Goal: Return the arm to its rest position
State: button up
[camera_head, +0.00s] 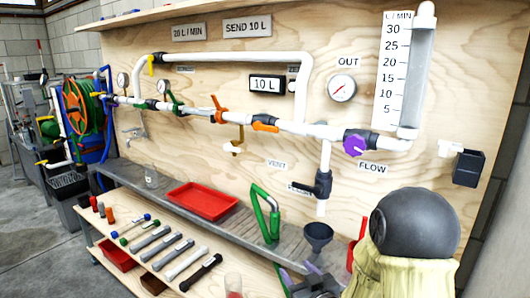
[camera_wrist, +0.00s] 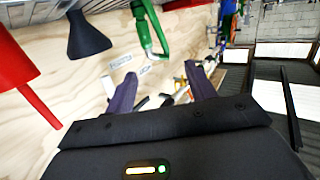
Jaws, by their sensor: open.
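My gripper (camera_head: 298,270) is low in the head view, in front of the grey shelf (camera_head: 262,238), right of the tool row. Its two purple fingers also show in the wrist view (camera_wrist: 161,90), spread apart with nothing held between them. A green-handled tool (camera_head: 266,214) stands on the shelf beyond the gripper; it also shows in the wrist view (camera_wrist: 148,28), apart from the fingers. A dark funnel (camera_head: 317,234) is on the shelf near the gripper.
The plywood board (camera_head: 220,70) carries white pipes, valves and gauges behind the shelf. A red tray (camera_head: 203,201) lies on the shelf. Several tools (camera_head: 172,251) lie on the lower board. Open floor (camera_head: 50,250) lies at left.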

jog(key=s+d+f+m+g+h, duration=0.2)
jog(key=s+d+f+g+h, duration=0.35)
jog(key=s+g, duration=0.25)
jog(key=s+d+r+m+g, duration=0.15)
jog(key=s+g, duration=0.35)
jog(key=s, duration=0.6)
jog(key=w+r+p+v, duration=0.1)
jog(key=w+p+v, duration=0.2)
jog(key=p+v, duration=1.3)
jog(key=w+a+p+v, duration=0.1)
jog(key=w+p+v, duration=0.3)
jog(key=p+v, duration=1.2)
jog(key=shift+w+a+r+m+p, duration=0.3)
jog(key=shift+r+m+p, duration=0.15)
jog(key=shift+p, duration=0.25)
jog(key=shift+f+h, duration=0.1)
jog(key=shift+h, duration=0.15)
